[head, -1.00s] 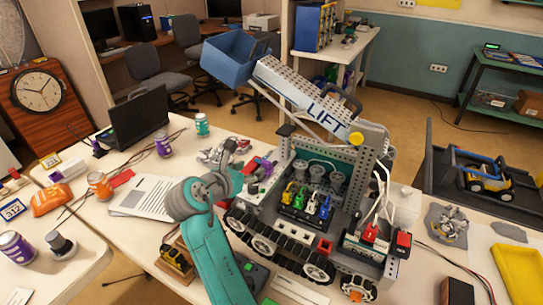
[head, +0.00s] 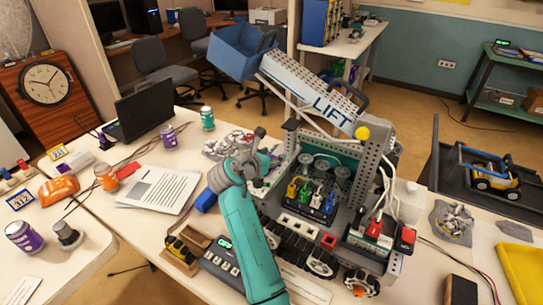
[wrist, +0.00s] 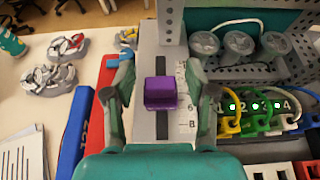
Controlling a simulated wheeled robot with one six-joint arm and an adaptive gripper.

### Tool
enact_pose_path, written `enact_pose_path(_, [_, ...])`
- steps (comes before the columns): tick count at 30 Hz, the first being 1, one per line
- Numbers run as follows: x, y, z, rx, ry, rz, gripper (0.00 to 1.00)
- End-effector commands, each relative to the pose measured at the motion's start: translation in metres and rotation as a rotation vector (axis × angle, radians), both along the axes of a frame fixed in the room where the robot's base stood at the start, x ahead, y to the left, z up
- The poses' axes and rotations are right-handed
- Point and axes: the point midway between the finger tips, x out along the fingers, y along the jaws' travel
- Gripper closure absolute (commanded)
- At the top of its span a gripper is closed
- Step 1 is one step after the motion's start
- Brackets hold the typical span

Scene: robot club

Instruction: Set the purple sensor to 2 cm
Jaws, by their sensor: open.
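The purple sensor (wrist: 160,94) is a small purple block on a dark slot in a pale rail (wrist: 147,125). A scale (wrist: 186,100) runs along the rail's right side; a 6 and an 8 can be read. The sensor sits a little above the 6 in the picture; its exact setting cannot be told. My gripper (wrist: 160,65) is open, with one finger on each side of the sensor and visible gaps between.
Right of the rail are plugged coloured connectors (wrist: 255,112) and round grey parts (wrist: 240,43). A blue bar (wrist: 76,130) and a red bar (wrist: 104,85) lie close to the left finger.

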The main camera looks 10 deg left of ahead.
Motion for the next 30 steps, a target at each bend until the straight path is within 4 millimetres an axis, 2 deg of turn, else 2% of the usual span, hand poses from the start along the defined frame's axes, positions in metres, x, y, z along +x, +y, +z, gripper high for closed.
enact_pose_path(3, [0.000,0.000,0.000,0.000,0.000,0.000,0.46])
enact_pose_path(9, [0.000,0.000,0.000,0.000,0.000,0.000,0.96])
enact_pose_path(10, [0.000,0.000,0.000,0.000,0.000,0.000,1.00])
enact_pose_path(17, [0.003,-0.001,0.001,0.000,0.000,-0.001,1.00])
enact_pose_path(24, [0.028,-0.010,0.001,-0.001,0.000,-0.002,1.00])
enact_pose_path(30, [0.028,-0.010,0.001,0.000,0.000,0.000,1.00])
